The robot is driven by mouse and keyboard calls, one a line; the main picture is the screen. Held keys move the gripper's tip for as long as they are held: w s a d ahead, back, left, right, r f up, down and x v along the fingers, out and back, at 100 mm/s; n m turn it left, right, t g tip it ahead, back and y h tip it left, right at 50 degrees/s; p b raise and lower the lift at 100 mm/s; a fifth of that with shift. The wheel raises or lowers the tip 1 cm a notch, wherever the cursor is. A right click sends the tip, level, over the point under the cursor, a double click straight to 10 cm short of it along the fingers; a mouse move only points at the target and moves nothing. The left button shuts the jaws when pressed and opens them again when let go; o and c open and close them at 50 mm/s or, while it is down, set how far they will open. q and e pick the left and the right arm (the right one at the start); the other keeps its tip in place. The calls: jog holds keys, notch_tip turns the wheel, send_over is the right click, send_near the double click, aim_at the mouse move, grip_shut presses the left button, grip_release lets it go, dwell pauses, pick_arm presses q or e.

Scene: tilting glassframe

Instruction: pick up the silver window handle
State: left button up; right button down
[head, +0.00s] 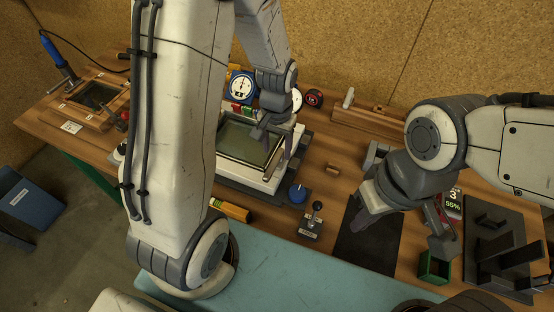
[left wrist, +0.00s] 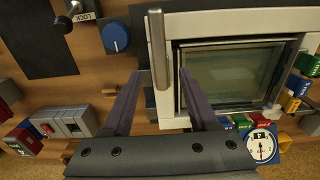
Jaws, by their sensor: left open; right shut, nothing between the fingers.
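The frame holds a dark, greenish glass pane (left wrist: 228,72). My left gripper (left wrist: 160,74) is open, with its two fingers on either side of the handle's lower part in that view. I cannot tell whether either finger touches it. In the head view, my left gripper (head: 272,138) is over the frame, and its fingers partly hide the handle. My right gripper (head: 363,214) is shut and empty, above the dark mat.
A blue knob (head: 298,193) and a small lever switch (head: 312,220) stand in front of the frame. A dial gauge (head: 241,86) and coloured blocks are behind it. The dark mat (head: 368,245) is bare; a green box (head: 434,266) and a black rack (head: 497,235) stand right.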

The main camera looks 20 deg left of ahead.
aim_at(276, 157)
pick_arm(q)
jog(key=shift+f+p, duration=0.65)
jog(key=shift+f, duration=1.75)
grip_shut()
